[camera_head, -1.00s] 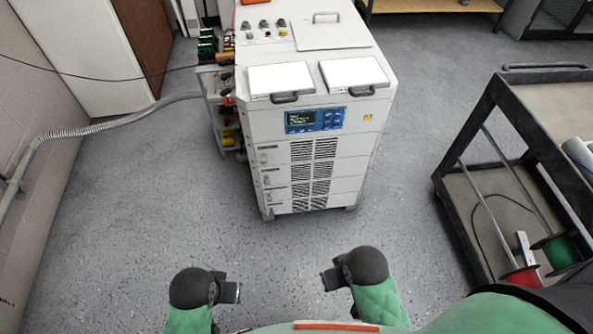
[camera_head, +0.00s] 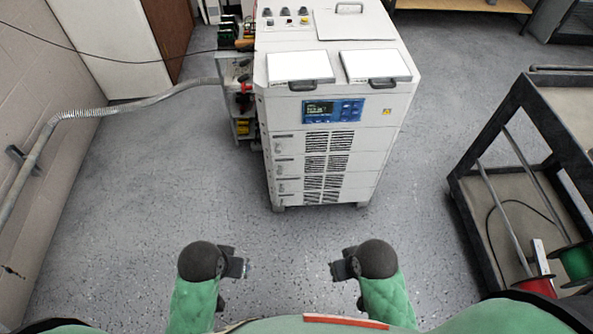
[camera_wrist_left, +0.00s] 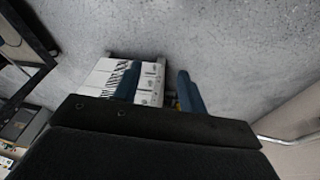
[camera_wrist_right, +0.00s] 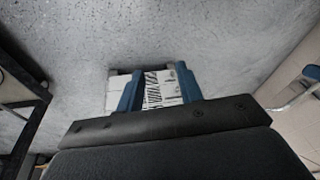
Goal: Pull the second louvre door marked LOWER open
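The white cabinet (camera_head: 390,130) stands ahead of me, with several louvre doors stacked on its front. The second louvre door from the top (camera_head: 327,164) appears closed, flush with the others; a small latch sits at its left side. Any LOWER marking is too small to read. My left gripper (camera_head: 246,267) and right gripper (camera_head: 336,271) are low in front of me, well short of the cabinet. The left wrist view shows two blue fingers apart and empty (camera_wrist_left: 160,88). The right wrist view shows the same (camera_wrist_right: 160,88), with the cabinet front (camera_wrist_right: 155,90) beyond.
A dark cart (camera_head: 490,150) with cable spools stands at the right. A grey conduit (camera_head: 125,107) runs from the left wall to the cabinet's side shelf (camera_head: 240,100). The floor (camera_head: 290,235) between me and the cabinet is clear.

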